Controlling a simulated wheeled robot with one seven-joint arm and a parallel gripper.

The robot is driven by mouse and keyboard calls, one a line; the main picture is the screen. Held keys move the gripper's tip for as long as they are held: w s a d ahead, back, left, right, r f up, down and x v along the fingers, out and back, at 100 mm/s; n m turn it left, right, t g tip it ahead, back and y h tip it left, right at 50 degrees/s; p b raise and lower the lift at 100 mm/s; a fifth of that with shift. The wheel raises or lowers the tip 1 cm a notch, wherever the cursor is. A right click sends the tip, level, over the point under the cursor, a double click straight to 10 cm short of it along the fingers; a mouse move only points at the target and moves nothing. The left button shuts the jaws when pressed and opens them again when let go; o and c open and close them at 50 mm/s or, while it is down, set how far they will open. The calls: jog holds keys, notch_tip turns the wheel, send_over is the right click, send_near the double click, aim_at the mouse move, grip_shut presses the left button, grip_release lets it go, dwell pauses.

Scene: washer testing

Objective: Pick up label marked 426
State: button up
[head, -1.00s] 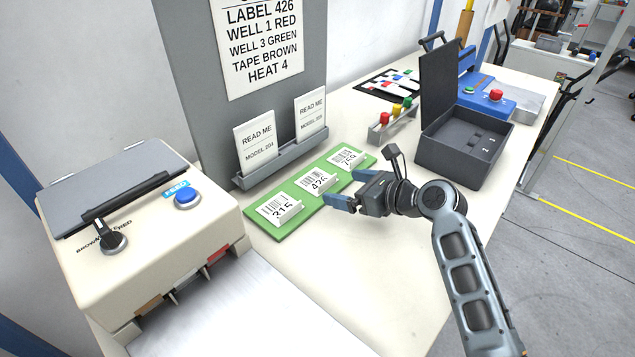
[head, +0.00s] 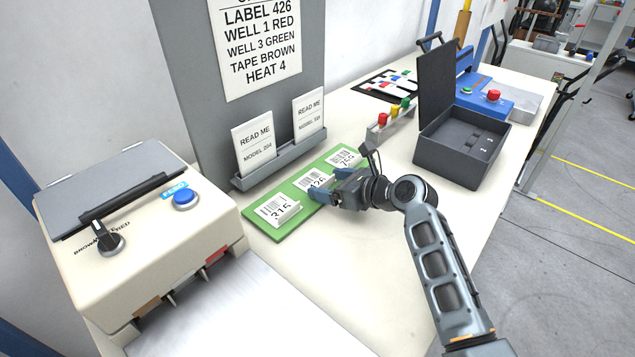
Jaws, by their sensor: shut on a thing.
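The label marked 426 (head: 313,179) is a white card with a barcode in the middle of the green mat (head: 287,227). My gripper (head: 325,193) is at its right front edge, with its blue fingertips shut on the label. The fingers hide the label's lower right part. The label still appears to be at its place on the mat; I cannot tell whether it is lifted. The label marked 315 (head: 277,208) lies to the left, and the label marked 759 (head: 344,157) lies behind to the right, both apart from the fingers.
A grey rack (head: 283,163) with two READ ME cards stands behind the mat. A cream machine (head: 140,255) with a blue button is at the left. An open dark box (head: 455,165) and red, yellow and green pegs (head: 394,113) are at the right. Table in front is clear.

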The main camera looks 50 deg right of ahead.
jog(key=shift+c, duration=0.8)
jog(key=shift+r, duration=0.15)
